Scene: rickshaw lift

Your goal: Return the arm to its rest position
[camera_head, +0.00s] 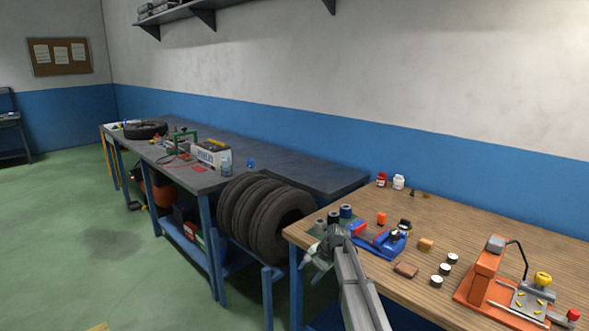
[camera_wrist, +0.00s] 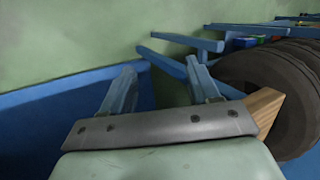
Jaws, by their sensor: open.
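My gripper (camera_head: 318,264) is at the front left corner of the wooden workbench (camera_head: 440,292), pointing away and down beside the tyres. In the wrist view my gripper (camera_wrist: 160,82) has its two fingers apart with nothing between them; blue framing and green floor lie beyond. My grey forearm reaches in from the bottom of the head view. The bench's wooden corner (camera_wrist: 266,104) shows just right of the gripper in the wrist view; whether they touch I cannot tell.
A row of tyres (camera_head: 262,215) stands left of the gripper. A dark bench (camera_head: 290,172) runs along the wall. The green floor (camera_head: 110,240) is open.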

